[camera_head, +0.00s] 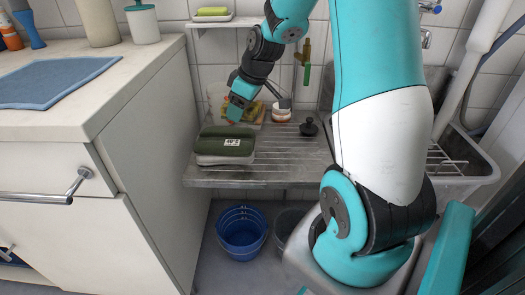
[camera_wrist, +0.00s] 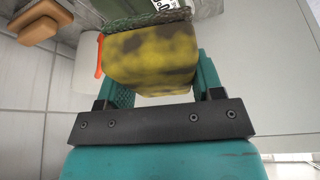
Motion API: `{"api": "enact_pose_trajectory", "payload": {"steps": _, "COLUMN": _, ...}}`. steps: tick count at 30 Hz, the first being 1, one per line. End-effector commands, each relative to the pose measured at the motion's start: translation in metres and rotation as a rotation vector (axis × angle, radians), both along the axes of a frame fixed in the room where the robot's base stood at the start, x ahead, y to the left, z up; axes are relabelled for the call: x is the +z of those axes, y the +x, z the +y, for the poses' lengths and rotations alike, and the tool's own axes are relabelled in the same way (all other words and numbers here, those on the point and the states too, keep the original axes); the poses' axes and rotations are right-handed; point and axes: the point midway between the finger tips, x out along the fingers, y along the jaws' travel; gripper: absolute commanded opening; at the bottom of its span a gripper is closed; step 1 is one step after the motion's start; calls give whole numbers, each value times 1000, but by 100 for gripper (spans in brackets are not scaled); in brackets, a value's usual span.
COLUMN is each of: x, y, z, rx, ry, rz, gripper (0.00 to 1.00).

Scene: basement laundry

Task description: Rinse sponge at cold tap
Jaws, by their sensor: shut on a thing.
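My gripper (camera_wrist: 160,82) is shut on a yellow sponge (camera_wrist: 150,58) with dark stains and a dark green scouring layer. The sponge sits between the two teal fingers in the wrist view. A chrome tap (camera_head: 426,38) with a blue handle (camera_head: 430,7) is on the wall at the upper right, above the sink (camera_head: 478,160), partly hidden behind my arm.
A white cabinet (camera_head: 150,170) borders the left. A blue bucket (camera_head: 242,230) stands below.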

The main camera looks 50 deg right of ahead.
Motion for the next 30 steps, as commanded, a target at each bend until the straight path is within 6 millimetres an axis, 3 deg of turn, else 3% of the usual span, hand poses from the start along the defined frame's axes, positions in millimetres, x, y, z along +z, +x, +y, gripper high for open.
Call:
{"api": "enact_pose_trajectory", "payload": {"steps": 1, "x": 7, "y": -7, "z": -22, "rx": 49, "ry": -5, "rz": -7, "gripper": 39}}
{"api": "enact_pose_trajectory", "payload": {"steps": 4, "x": 27, "y": -23, "z": -48, "rx": 166, "ry": -6, "rz": -3, "gripper": 39}}
{"api": "enact_pose_trajectory", "payload": {"steps": 8, "x": 42, "y": -39, "z": -65, "rx": 266, "ry": -3, "rz": 1, "gripper": 39}}
{"api": "enact_pose_trajectory", "payload": {"steps": 11, "x": 38, "y": -44, "z": -68, "rx": 298, "ry": 1, "rz": 5, "gripper": 39}}
{"api": "enact_pose_trajectory", "payload": {"steps": 24, "x": -79, "y": -44, "z": -66, "rx": 303, "ry": 5, "rz": 7, "gripper": 39}}
{"api": "enact_pose_trajectory", "payload": {"steps": 30, "x": -107, "y": -43, "z": -67, "rx": 302, "ry": 0, "rz": 5, "gripper": 39}}
